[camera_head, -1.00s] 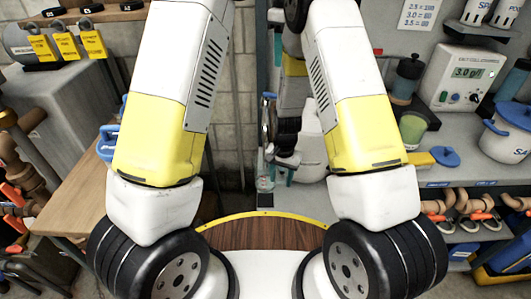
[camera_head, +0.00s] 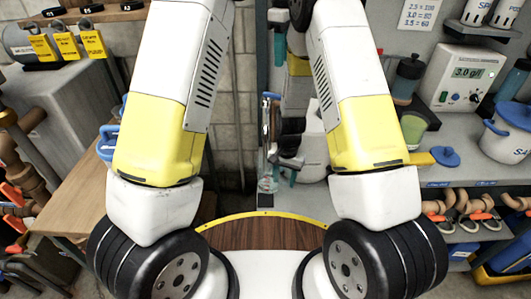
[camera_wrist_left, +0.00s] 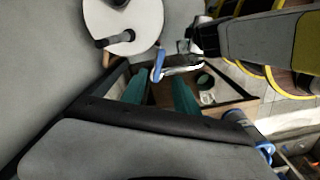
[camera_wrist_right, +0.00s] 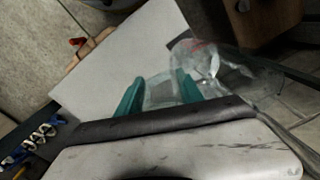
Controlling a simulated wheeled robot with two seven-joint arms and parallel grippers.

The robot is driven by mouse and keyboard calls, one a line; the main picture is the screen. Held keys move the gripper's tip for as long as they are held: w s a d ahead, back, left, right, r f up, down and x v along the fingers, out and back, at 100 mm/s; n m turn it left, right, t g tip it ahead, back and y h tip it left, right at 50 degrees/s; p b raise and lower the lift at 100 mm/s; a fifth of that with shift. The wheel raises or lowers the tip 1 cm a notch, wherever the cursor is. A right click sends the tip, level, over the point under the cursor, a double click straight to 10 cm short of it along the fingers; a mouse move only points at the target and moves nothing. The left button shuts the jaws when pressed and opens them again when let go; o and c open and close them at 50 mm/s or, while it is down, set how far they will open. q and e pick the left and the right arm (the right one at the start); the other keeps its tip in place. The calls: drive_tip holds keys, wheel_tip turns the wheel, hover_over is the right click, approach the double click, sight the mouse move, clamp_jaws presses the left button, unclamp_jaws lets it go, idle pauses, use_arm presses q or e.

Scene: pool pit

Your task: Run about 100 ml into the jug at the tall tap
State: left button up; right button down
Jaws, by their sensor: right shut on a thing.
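A clear jug (camera_wrist_right: 200,62) is in my right gripper (camera_wrist_right: 158,92), whose teal fingers are shut on it. It is small in the head view (camera_head: 266,184), low beside the centre, and its fill level is unclear. The tall tap (camera_head: 268,115) is a thin upright with blue at its top, just above the jug. The left wrist view shows a blue lever (camera_wrist_left: 158,66) with a bright metal piece beside it, just beyond the fingertips of my left gripper (camera_wrist_left: 160,88). Those fingers are apart, with nothing seen between them. My arms hide part of the area.
A wooden bench (camera_head: 80,190) is on the left, with pipes beside it. A grey shelf (camera_head: 465,170) on the right carries a meter (camera_head: 462,78), a white tub (camera_head: 508,132) and bottles. A grey block wall (camera_head: 232,120) stands behind.

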sight(275, 98)
use_arm(q)
drive_tip(key=c, duration=0.6)
drive_tip(key=shift+w+f+m, duration=0.1)
drive_tip(key=shift+m, duration=0.5)
clamp_jaws()
wheel_tip(275, 98, down, 12)
drive_tip(key=w+m+t+h, duration=0.1)
drive_tip(key=m+t, duration=0.2)
drive_tip(key=m, duration=1.3)
drive_tip(key=shift+d+r+m+h, duration=0.2)
drive_tip(key=shift+d+m+h, duration=0.1)
drive_tip(key=shift+d+m, duration=0.1)
use_arm(e)
drive_tip(key=s+d, duration=0.2)
drive_tip(key=d, duration=0.4)
drive_tip(key=shift+d, duration=0.3)
